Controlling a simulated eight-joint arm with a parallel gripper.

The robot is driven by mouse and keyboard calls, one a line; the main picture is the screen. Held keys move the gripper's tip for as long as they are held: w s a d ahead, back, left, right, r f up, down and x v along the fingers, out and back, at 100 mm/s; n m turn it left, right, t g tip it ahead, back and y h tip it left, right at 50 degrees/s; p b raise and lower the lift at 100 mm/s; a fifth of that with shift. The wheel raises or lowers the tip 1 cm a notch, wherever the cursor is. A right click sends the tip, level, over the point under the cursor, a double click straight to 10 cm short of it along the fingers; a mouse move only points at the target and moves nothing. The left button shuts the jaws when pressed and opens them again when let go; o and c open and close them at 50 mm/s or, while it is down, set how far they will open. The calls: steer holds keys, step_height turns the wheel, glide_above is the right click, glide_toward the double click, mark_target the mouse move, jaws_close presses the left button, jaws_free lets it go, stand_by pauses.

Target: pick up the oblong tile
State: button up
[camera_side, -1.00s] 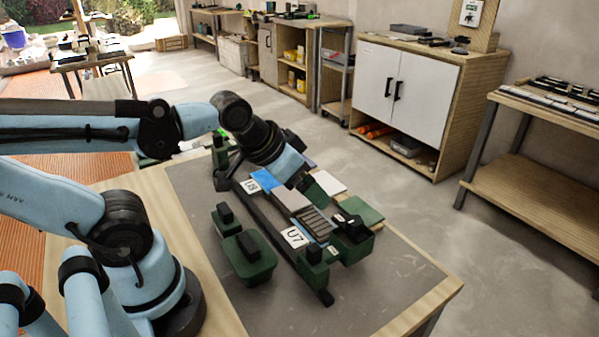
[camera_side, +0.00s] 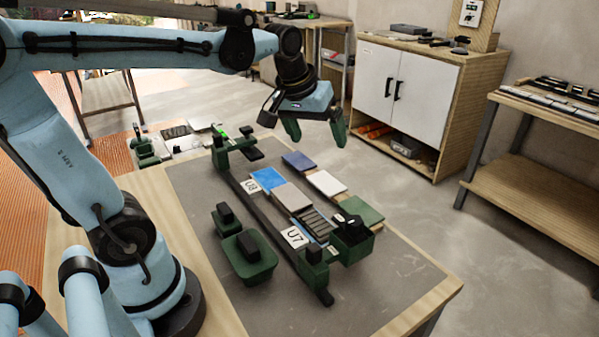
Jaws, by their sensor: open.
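My gripper (camera_side: 315,131) is open and empty, its two green fingers spread apart and pointing down. It hangs above the far end of the work mat, clear of the tiles. Several tiles lie below and in front of it: a blue tile (camera_side: 267,178), a grey tile (camera_side: 292,197), a dark blue tile (camera_side: 299,160), a white tile (camera_side: 326,183), a green tile (camera_side: 362,209) and a ribbed grey tile (camera_side: 315,222). I cannot tell for sure which one is the oblong tile.
A dark rail (camera_side: 268,222) runs along the tiles' left side, with labels U8 (camera_side: 251,186) and U7 (camera_side: 294,237). A green block with a black knob (camera_side: 249,259) stands left of it. The mat's front right (camera_side: 390,285) is clear.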

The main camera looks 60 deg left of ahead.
steer(key=w+a+n+g, duration=0.3)
steer(key=w+a+n, duration=0.35)
steer(key=a, duration=0.35)
steer(key=n+g, duration=0.2)
steer(key=n, duration=0.4)
glide_above(300, 161)
steer(key=shift+m+h, duration=0.25)
steer(key=shift+h, duration=0.15)
steer(key=f, duration=1.1)
steer(key=shift+w+a+f, duration=0.2)
steer(key=shift+a+f, duration=0.05)
steer(key=shift+f, duration=0.15)
steer(key=shift+s+d+f, duration=0.1)
steer(key=shift+f, duration=1.35)
steer(key=shift+s+d+f, duration=0.1)
steer(key=shift+f, duration=1.3)
steer(key=c, duration=0.9)
